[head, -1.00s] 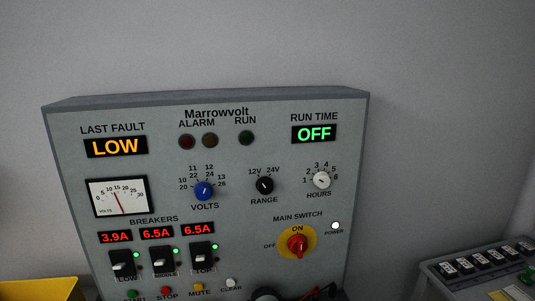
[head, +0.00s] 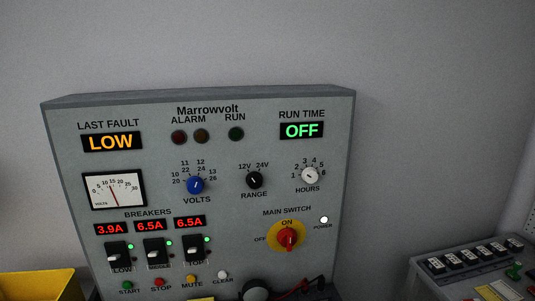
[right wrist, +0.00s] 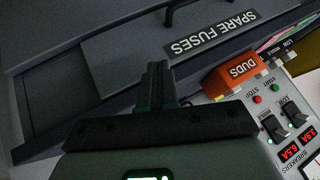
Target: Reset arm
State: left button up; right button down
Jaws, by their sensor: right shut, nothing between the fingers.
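My right gripper (right wrist: 160,85) shows in the right wrist view. Its two dark green fingers are together, with nothing between them. It points over a grey surface, close to a "SPARE FUSES" label (right wrist: 210,33) and beside an orange "DUDS" box (right wrist: 236,75), apparently touching neither. Neither gripper can be made out in the head view. The grey Marrowvolt panel (head: 330,150) stands upright in the head view, with its main switch (head: 288,238) and three breakers (head: 155,251). The breakers (right wrist: 297,115) also show at the right of the right wrist view.
A yellow bin (head: 38,285) is at the lower left of the head view. A grey unit with a row of switches (head: 470,258) stands at the lower right. A dark handle (right wrist: 185,10) is at the top of the right wrist view. The wall above the panel is clear.

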jog(key=s+d+f+m+g+h, duration=0.1)
jog(key=s+d+f+m+g, duration=0.1)
jog(key=s+f, duration=0.3)
jog(key=s+d+f+m+g+h, duration=0.1)
jog(key=s+f, duration=0.4)
jog(key=s, duration=0.7)
jog(key=d+m+g, duration=0.1)
jog(key=d+g, duration=0.1)
jog(key=shift+f+m+g, duration=0.2)
jog(key=shift+m+g, duration=0.1)
jog(key=shift+s, duration=0.15)
